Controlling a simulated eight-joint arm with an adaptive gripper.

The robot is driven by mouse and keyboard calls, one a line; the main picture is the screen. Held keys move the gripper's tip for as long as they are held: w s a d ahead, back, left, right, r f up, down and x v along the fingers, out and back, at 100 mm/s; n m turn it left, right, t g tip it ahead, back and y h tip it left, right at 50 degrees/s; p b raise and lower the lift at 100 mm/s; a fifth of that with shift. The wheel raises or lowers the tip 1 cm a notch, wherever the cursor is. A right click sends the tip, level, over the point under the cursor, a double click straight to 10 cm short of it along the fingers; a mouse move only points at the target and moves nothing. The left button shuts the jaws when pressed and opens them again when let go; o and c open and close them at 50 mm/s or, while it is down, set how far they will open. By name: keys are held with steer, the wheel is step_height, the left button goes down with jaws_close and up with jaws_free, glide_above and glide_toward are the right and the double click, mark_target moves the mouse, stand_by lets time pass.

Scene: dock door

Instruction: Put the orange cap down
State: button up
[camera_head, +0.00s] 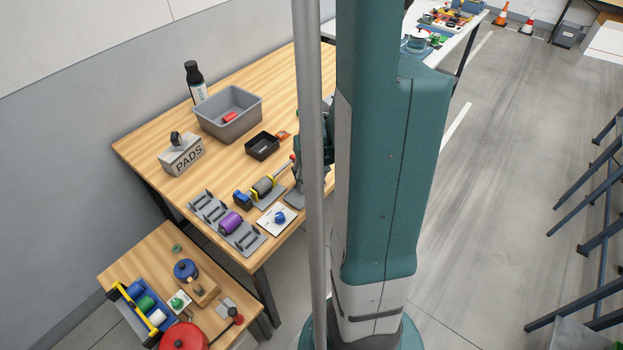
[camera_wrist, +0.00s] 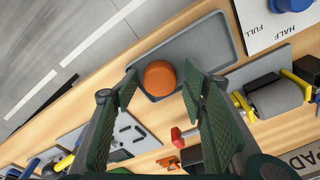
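The orange cap (camera_wrist: 160,78) is round and sits on the shallow grey tray (camera_wrist: 205,45), near one end of it, in the wrist view. My gripper (camera_wrist: 159,88) is open, with one finger on each side of the cap and a visible gap to it on both sides. In the head view the cap is hidden behind my body, and the tray shows only in part (camera_head: 293,201). My arm's end is mostly covered there too.
A white card with a blue knob (camera_head: 278,219) and a yellow-and-grey roller device (camera_head: 264,187) stand close to the tray. A black bin (camera_head: 262,146), a grey tub (camera_head: 228,113) and a PADS box (camera_head: 182,155) stand farther back. The table edge runs close beside the tray.

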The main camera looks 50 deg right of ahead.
mark_target(312, 184)
steer(key=shift+r, duration=0.2)
step_height(312, 184, up, 12)
steer(key=s+p, duration=0.1)
steer(key=p, duration=0.1)
steer(key=shift+a, duration=0.35)
stand_by(0.7)
steer(key=shift+s, duration=0.1)
steer(key=shift+a, duration=0.1)
stand_by(0.7)
steer(key=w+a+r+n+t, duration=0.1)
steer(key=a+r, duration=0.4)
steer(key=a, duration=0.6)
steer(key=w+a+r+n+t, duration=0.1)
steer(key=a+r+n+t, duration=0.2)
steer(key=a, duration=0.9)
steer(key=a+r+n+t, duration=0.2)
steer(key=a+r, duration=0.6)
steer(key=a, duration=0.3)
steer(key=shift+w+a+r+n+y, duration=0.25)
steer(key=shift+w+n+y, duration=0.15)
steer(key=shift+f+b, duration=0.95)
steer(key=shift+f, duration=0.15)
